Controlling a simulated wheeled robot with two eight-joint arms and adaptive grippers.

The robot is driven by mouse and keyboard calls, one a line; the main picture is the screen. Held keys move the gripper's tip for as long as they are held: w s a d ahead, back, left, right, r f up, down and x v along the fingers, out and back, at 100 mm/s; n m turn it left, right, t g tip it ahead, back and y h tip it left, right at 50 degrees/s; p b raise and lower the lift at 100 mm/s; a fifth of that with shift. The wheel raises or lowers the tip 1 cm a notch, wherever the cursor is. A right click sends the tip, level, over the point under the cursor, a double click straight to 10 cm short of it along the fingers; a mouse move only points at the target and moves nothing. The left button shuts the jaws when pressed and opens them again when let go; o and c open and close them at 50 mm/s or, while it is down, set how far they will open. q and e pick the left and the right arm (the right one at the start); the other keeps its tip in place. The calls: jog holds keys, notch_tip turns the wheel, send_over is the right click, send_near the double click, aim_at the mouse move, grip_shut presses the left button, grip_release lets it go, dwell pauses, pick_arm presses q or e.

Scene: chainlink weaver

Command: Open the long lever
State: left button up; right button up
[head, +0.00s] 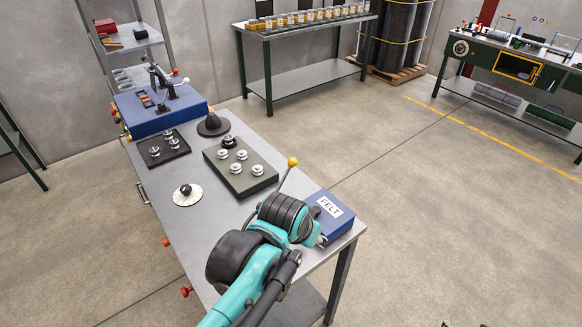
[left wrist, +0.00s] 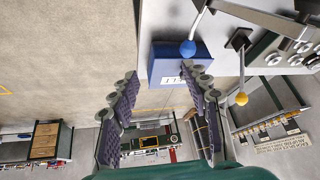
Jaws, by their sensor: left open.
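A lever with a yellow ball knob (head: 292,162) stands tilted beside the blue FELT box (head: 335,213). It also shows in the left wrist view as a yellow knob (left wrist: 241,98) on a thin shaft from a dark block. A second lever with a blue ball knob (left wrist: 188,48) hangs over the box in the left wrist view; my arm appears to hide it in the head view. I cannot tell which lever is longer. My left gripper (left wrist: 160,76) is open and empty, its fingertips close to the box and blue knob, apart from both levers. My right gripper is not in view.
On the bench (head: 215,205) are a green plate (head: 263,183) with several metal pucks, a dark tray (head: 163,152), a white disc (head: 187,200) and a black cone (head: 213,126). A blue press station (head: 150,118) stands at the far end. The floor right of the bench is clear.

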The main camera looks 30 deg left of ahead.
pick_arm(q)
jog(key=w+a+r+g+p, duration=0.2)
jog(key=w+a+r, duration=0.3)
jog(key=w, duration=0.4)
jog(key=m+g+p, duration=0.2)
jog(key=g+p, duration=0.2)
send_over(290, 162)
jog(key=f, duration=0.3)
jog(key=shift+s+d+f+y, duration=0.1)
jog(key=shift+d+y, duration=0.25)
jog(key=shift+y, duration=0.05)
jog(key=shift+a+f+b, duration=0.15)
jog(key=shift+f+b, duration=0.2)
jog(key=shift+f, duration=0.3)
jog(key=f, duration=0.2)
jog(key=f+b, duration=0.1)
jog(key=f, duration=0.3)
jog(key=shift+a+f, duration=0.35)
grip_shut()
